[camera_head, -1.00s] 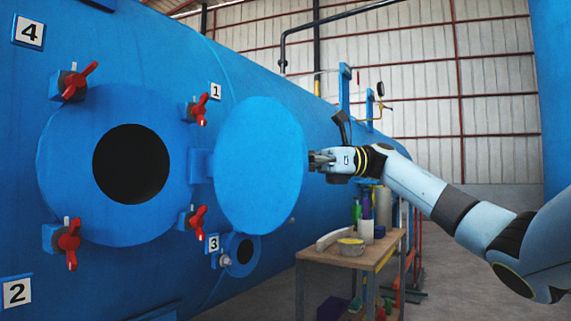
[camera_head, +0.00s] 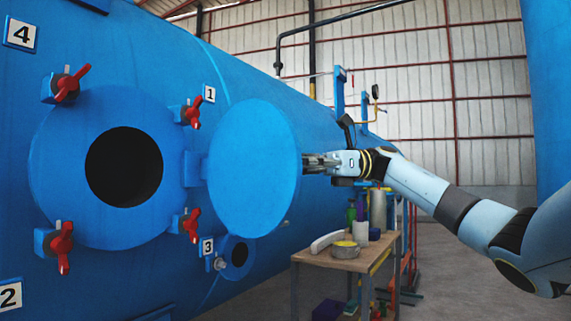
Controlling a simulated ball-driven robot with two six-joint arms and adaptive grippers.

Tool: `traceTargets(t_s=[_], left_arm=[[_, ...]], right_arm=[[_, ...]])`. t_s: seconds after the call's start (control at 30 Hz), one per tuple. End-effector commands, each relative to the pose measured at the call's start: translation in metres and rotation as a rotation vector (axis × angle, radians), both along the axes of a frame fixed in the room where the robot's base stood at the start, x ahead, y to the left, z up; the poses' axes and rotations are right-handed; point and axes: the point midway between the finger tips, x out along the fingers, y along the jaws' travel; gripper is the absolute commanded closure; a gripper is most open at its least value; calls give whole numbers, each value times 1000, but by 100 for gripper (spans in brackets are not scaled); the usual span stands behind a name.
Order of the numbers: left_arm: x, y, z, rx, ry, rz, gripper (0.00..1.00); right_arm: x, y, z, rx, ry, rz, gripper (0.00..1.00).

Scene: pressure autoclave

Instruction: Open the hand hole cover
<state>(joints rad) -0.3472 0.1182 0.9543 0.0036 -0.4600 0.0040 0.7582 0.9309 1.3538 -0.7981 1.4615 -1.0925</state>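The hand hole cover (camera_head: 252,168) is a round blue disc. It stands swung out on its hinge, to the right of the hand hole. The dark round hand hole (camera_head: 124,167) is uncovered inside its blue flange (camera_head: 60,190). Several red wing-handle clamps, one at upper left (camera_head: 67,84) and one at lower left (camera_head: 62,242), stand around the flange, clear of the opening. My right gripper (camera_head: 312,163) is at the right edge of the cover. Its fingertips are close to or partly behind that edge, so contact and finger opening are unclear. My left gripper is not in view.
A wooden table (camera_head: 345,260) with a tape-like roll (camera_head: 346,249), bottles and other items stands below my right arm. A smaller port (camera_head: 238,256) sits below the cover. Pipes and a gauge (camera_head: 375,92) rise behind. The space before the hole is clear.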

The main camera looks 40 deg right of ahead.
Motion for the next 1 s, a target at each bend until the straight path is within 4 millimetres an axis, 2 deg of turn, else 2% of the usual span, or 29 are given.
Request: traceTargets(t_s=[0.2,0.43,0.6,1.0], left_arm=[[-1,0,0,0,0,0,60],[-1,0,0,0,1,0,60],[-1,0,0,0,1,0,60],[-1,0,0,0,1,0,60]], right_arm=[[-16,-49,0,-2,3,-5,64],[-27,-85,0,-1,1,-3,64],[-31,-93,0,-1,0,-1,64],[-31,-93,-1,-1,0,-1,64]])
